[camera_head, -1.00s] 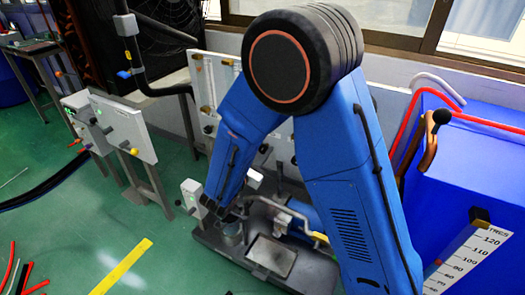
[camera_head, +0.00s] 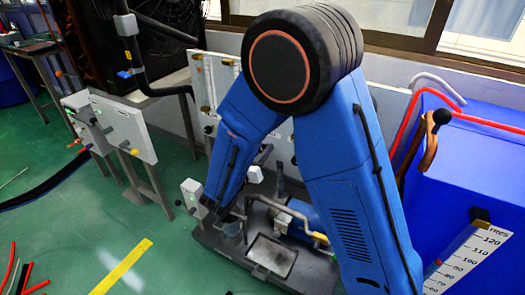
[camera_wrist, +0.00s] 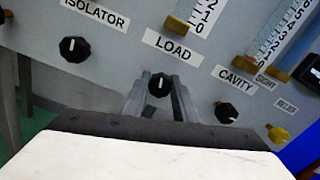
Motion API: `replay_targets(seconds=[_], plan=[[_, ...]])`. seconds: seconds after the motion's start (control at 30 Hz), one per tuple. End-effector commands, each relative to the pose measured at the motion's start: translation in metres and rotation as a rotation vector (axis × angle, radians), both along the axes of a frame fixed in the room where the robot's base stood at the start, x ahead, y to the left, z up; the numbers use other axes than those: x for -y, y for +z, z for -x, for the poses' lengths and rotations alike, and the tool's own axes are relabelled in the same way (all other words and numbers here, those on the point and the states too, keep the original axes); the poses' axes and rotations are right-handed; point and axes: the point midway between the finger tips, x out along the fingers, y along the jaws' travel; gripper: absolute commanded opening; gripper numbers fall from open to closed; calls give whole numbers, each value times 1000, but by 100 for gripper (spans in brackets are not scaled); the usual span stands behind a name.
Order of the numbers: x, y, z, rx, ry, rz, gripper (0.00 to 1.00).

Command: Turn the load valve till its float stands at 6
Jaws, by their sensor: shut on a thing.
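The load valve is a black round knob with a white mark (camera_wrist: 159,86), below the LOAD label (camera_wrist: 172,46) in the wrist view. The mark points about straight up. My gripper (camera_wrist: 160,82) is shut on this knob, with one finger on each side. Above the label, the load scale (camera_wrist: 209,10) shows only its low numbers, 0 to 2. A brass-coloured block (camera_wrist: 180,24) sits at its foot. The upper scale is out of frame, and I cannot make out the float's reading. In the head view my arm hides the gripper and the knob.
The isolator knob (camera_wrist: 74,49) is to the left, and the cavity knob (camera_wrist: 226,112) and a yellow knob (camera_wrist: 278,134) are to the right. The head view shows a pump stand (camera_head: 270,256) below my arm and a blue tank (camera_head: 475,170) at right.

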Motion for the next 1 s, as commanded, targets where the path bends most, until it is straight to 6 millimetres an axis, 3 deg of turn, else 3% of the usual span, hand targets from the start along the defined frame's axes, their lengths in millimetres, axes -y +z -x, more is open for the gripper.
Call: replay_targets(seconds=[0.47,0.5,0.57,1.0], plan=[[-1,0,0,-12,1,17,3],[-1,0,0,-12,1,17,28],[-1,0,0,-12,1,17,42],[-4,0,5,-12,1,17,45]])
